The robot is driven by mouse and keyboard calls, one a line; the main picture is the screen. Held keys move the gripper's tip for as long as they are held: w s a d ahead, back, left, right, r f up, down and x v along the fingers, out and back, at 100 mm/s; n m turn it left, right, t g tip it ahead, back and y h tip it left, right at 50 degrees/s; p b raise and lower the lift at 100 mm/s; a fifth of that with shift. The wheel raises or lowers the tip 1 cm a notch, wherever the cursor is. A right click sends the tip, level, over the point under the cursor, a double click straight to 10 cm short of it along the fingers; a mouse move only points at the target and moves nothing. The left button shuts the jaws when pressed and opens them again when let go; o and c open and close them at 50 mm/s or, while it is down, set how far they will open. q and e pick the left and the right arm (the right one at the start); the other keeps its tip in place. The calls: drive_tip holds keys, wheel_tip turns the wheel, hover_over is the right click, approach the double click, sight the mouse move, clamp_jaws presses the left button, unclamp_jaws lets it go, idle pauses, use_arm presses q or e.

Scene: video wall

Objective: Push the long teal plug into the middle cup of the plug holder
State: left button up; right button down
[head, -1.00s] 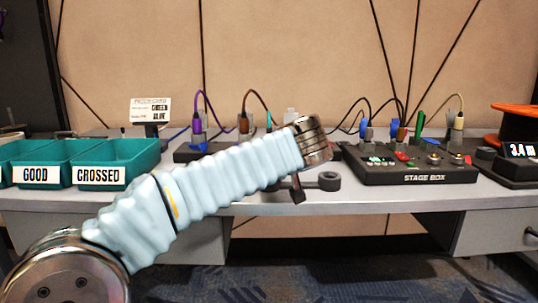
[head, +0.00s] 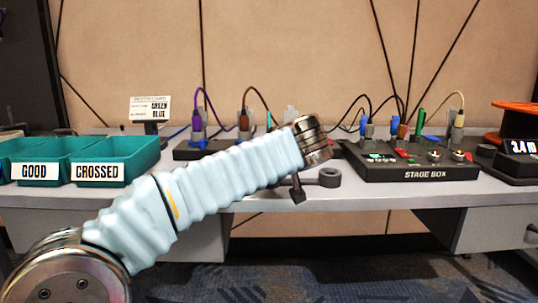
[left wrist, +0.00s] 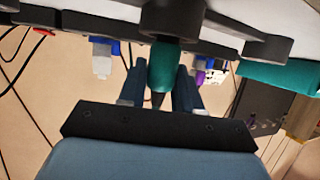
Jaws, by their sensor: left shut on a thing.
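The long teal plug (left wrist: 161,68) is between the two fingers of my left gripper (left wrist: 159,92) in the left wrist view. The gripper is shut on it. That view is turned over, with the desk along its top. The plug's far end meets the dark middle cup (left wrist: 171,18) of the plug holder; how deep it sits I cannot tell. A ring-shaped end of the holder (head: 328,178) shows at the desk's front edge in the head view. My right gripper is not in view.
Teal bins marked GOOD and CROSSED (head: 98,172) stand at the left of the desk. A stage box (head: 424,174) with several plugged cables is at the right, beside an orange reel (head: 516,118). A dark box with plugged cables (head: 187,150) stands behind my arm.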

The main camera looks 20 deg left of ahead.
use_arm(q)
drive_tip(key=o, duration=1.1)
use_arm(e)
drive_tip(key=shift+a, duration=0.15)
use_arm(q)
drive_tip(key=shift+s+d+r, duration=0.1)
drive_tip(key=shift+s+d, duration=0.05)
drive_tip(key=shift+s, duration=0.05)
drive_tip(key=v, duration=1.3)
drive_tip(key=shift+s+r+p, duration=0.1)
drive_tip(key=shift+p, duration=0.3)
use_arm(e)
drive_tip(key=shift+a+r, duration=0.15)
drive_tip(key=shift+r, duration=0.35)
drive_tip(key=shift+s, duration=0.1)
